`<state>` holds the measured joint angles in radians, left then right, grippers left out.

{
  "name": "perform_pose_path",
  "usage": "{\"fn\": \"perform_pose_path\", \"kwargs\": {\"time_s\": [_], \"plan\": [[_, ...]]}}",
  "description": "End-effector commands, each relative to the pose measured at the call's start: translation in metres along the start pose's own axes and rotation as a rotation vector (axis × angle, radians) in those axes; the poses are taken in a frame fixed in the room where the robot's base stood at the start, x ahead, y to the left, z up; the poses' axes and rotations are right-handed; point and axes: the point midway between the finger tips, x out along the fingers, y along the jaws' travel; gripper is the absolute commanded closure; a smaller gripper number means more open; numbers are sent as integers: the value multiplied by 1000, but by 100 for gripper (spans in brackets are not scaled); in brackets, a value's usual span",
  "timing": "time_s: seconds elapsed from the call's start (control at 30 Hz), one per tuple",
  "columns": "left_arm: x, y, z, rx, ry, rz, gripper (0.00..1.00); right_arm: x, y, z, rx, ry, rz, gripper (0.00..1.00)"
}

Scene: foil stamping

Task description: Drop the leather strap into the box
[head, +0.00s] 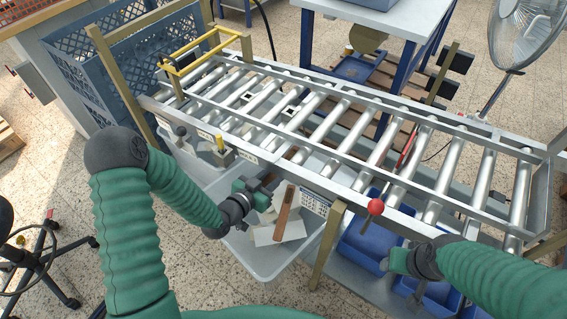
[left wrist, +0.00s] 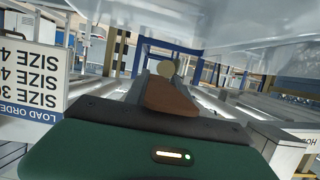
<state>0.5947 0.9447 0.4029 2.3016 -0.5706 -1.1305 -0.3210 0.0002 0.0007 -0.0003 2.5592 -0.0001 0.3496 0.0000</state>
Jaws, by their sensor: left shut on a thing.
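The brown leather strap (head: 285,209) hangs from my left gripper (head: 268,187), which is shut on it, above the open box in the head view. In the left wrist view the strap (left wrist: 170,98) sticks out past the dark edge of the green gripper body. The pale translucent box (head: 262,265) stands below the front side of the roller conveyor and holds several light-coloured pieces. My right gripper (head: 392,262) is over the blue bins at the lower right; its fingers are too small to read.
The roller conveyor (head: 365,158) runs just behind the box, with a red ball-topped lever (head: 376,207) at its front. A yellow-brown post (head: 328,245) stands right of the box. Blue bins (head: 362,252) sit further right. A blue crate (head: 135,65) is at the back left.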

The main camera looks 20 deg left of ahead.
Motion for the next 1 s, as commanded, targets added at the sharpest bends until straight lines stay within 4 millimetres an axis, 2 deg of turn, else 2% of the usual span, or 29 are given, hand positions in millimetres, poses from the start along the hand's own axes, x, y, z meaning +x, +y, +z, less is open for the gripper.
{"fn": "perform_pose_path", "kwargs": {"time_s": [0.17,0.47,0.8,0.83,1.0], "plan": [[3,-2,15,-4,0,-1,100,12,0,4,0,-1,0,45],[18,0,55,-2,-3,0,100,48,0,12,-1,-1,0,45],[18,-1,58,-1,-2,0,100,49,0,12,0,0,0,45],[18,-1,58,-1,-2,0,66,49,0,12,0,0,0,45],[18,-1,58,-1,-2,0,45,49,0,12,-1,0,0,45]]}}
